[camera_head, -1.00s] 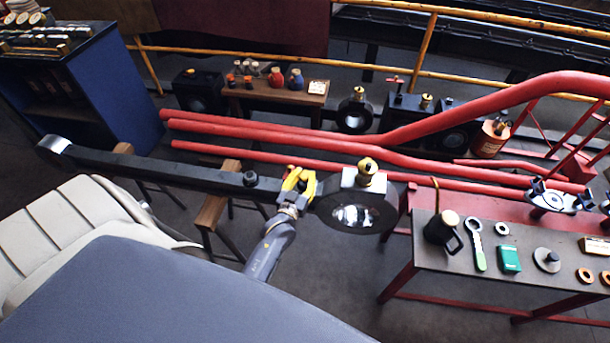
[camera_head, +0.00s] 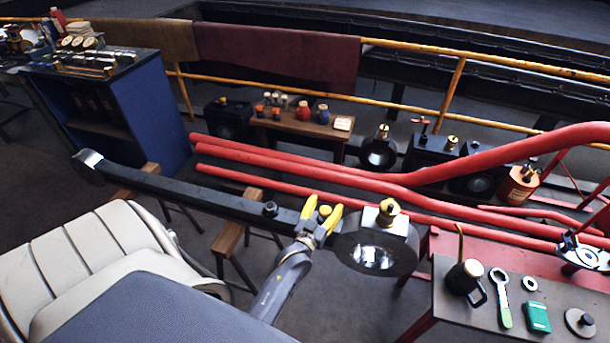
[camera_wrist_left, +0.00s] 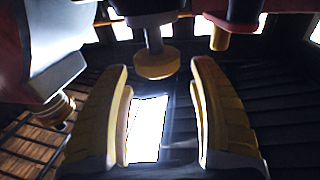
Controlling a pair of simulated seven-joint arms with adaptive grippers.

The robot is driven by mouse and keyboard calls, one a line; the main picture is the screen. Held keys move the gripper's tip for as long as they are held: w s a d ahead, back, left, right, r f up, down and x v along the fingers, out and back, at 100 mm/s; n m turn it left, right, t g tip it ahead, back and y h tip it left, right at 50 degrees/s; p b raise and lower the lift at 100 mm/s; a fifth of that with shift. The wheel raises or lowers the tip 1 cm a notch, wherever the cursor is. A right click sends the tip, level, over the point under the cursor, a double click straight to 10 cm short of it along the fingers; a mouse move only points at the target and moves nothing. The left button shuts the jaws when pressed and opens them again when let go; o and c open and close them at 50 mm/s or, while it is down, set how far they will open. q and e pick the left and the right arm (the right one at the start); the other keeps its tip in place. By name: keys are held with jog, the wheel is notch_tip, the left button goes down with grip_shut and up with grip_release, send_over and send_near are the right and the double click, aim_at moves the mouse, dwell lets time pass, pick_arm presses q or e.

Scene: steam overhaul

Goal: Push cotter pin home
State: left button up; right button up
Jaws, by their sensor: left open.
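A long black rod (camera_head: 180,185) lies across the head view, with a round bored end (camera_head: 350,252) at its right. A pale metal block carrying a brass cup (camera_head: 388,209) sits on that end. My left gripper (camera_head: 324,206) is open at the rod, just left of the bored end, its yellow fingers spread. A small brass-coloured piece shows between the fingers. In the left wrist view a round brass knob (camera_wrist_left: 157,66) on a grey stem shows beyond the gap between the open fingers (camera_wrist_left: 160,75). I cannot tell which piece is the cotter pin. My right gripper is not in view.
Red pipes (camera_head: 300,160) run behind the rod. A dark bench (camera_head: 465,318) at lower right holds an oil can (camera_head: 464,277), a green-handled wrench (camera_head: 501,295) and a green box (camera_head: 537,317). A blue cabinet (camera_head: 150,115) stands at left. Wooden trestles (camera_head: 232,235) stand under the rod.

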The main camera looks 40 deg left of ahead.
pick_arm(q)
jog(key=r+v, duration=0.1)
jog(key=v, duration=1.7)
jog(key=s+d+f+g+h, duration=0.1)
jog(key=s+d+f+g, duration=0.2)
jog(key=f, duration=0.9)
jog(key=s+d+f+m+g+h, duration=0.1)
jog(key=s+d+f+g, duration=0.1)
jog(key=f, duration=1)
jog(key=shift+s+d+g+h, duration=0.4)
jog(key=shift+s+d, duration=0.1)
jog(key=shift+s, duration=0.25)
